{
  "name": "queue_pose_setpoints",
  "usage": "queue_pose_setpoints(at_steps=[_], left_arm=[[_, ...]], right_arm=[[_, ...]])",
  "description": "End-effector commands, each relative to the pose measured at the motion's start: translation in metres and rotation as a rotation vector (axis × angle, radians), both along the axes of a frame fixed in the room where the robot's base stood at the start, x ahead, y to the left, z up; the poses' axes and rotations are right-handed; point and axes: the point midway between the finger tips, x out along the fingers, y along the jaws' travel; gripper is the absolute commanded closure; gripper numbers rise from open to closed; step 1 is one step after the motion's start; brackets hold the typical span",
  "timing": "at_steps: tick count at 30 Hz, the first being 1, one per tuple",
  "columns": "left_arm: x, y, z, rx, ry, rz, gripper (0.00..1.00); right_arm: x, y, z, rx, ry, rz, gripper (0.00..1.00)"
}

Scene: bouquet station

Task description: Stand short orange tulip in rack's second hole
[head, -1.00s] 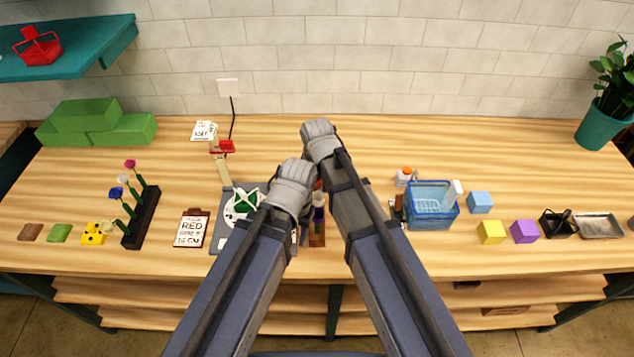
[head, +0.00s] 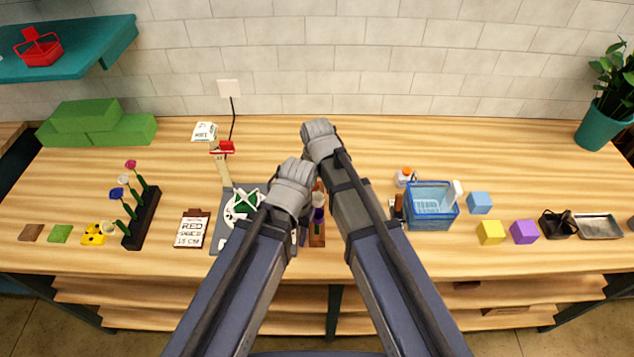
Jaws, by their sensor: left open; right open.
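A dark rack (head: 143,222) stands at the left with several flowers upright in it, among them a pink one (head: 130,164) and a blue one (head: 117,193). A brown wooden holder (head: 317,240) with a purple item (head: 318,213) shows in the gap between my arms, largely hidden. I cannot make out an orange tulip for sure; my arms may cover it. My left gripper (head: 295,168) is open over the middle of the table, beside the holder. My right gripper (head: 317,127) is open just behind it. Their fingertips are hard to see, and neither visibly holds anything.
A clipboard (head: 193,229) and a grey board with a green-and-white item (head: 245,203) lie left of my arms. A blue basket (head: 432,215), coloured cubes (head: 490,232) and a metal tray (head: 600,227) stand at the right.

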Motion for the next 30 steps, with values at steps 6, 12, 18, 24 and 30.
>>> queue_pose_setpoints(at_steps=[6, 12, 18, 24, 30], left_arm=[[0.000, 0.000, 0.010, 0.000, 0.000, 0.000, 0.50], [0.000, 0.000, 0.018, 0.000, 0.000, 0.001, 0.50], [0.000, 0.000, 0.025, 0.000, 0.000, 0.002, 0.50], [0.000, 0.000, 0.033, -0.001, 0.000, 0.004, 0.50], [0.000, 0.000, 0.040, -0.001, 0.000, 0.005, 0.50]], right_arm=[[-0.002, 0.000, 0.010, 0.000, 0.000, 0.000, 0.23], [-0.003, 0.000, 0.018, 0.000, 0.000, 0.000, 0.23], [-0.004, 0.000, 0.025, 0.000, 0.000, 0.000, 0.23], [-0.006, 0.000, 0.033, 0.000, 0.000, 0.000, 0.23], [-0.007, 0.000, 0.040, 0.000, 0.000, 0.000, 0.23]])
